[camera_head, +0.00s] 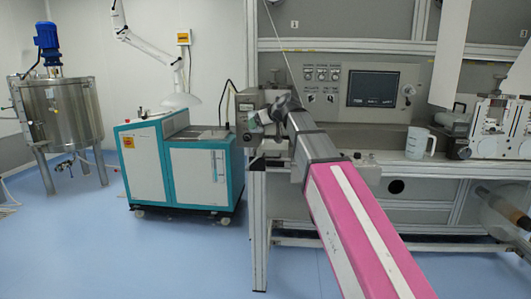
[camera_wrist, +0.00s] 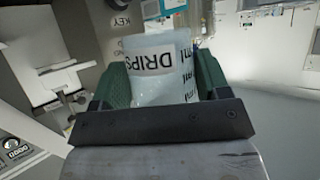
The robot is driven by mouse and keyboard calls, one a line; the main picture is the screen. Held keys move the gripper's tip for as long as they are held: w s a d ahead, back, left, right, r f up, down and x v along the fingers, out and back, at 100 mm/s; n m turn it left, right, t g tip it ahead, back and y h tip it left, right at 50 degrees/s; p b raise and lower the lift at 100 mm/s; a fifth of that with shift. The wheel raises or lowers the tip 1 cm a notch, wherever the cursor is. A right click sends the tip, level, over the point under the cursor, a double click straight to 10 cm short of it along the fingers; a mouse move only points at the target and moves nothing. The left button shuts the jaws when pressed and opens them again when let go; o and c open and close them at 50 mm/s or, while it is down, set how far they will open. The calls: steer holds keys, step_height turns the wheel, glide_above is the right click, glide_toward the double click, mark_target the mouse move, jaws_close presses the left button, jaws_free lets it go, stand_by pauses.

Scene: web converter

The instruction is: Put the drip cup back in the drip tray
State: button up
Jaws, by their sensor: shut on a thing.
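The drip cup (camera_wrist: 150,75) is a pale translucent cup with a white "DRIPS" label and black "ml" marks. In the wrist view it sits between the green pads of my gripper (camera_wrist: 163,78), which is shut on it. The cup looks tilted in that view; its lower part is hidden behind the gripper body. In the head view my arm reaches to the left end of the machine, and the held cup cannot be made out there. I cannot pick out the drip tray with certainty in either view.
A similar measuring jug (camera_head: 420,143) stands on the machine ledge, right of my arm. A control panel with a screen (camera_head: 372,88) is behind. A teal-and-white cabinet (camera_head: 197,172) stands left of the machine, with a steel tank (camera_head: 60,110) farther left. Blue floor between them is clear.

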steer(key=shift+w+f, duration=0.15)
steer(key=shift+w, duration=0.05)
steer(key=w+d+f, duration=0.4)
steer(key=w, duration=0.1)
steer(key=w+d+f, duration=0.2)
steer(key=w, duration=0.1)
steer(key=shift+w+d+f, duration=0.25)
steer(key=shift+d+f, duration=0.1)
steer(key=shift+d, duration=0.05)
steer(key=shift+f, duration=1.95)
steer(key=shift+f, duration=0.15)
steer(key=o, duration=1)
steer(key=shift+s+d+r, duration=0.1)
steer(key=shift+r, duration=0.1)
steer(key=v, duration=1.1)
steer(key=shift+s+d, duration=0.2)
steer(key=shift+d, duration=0.15)
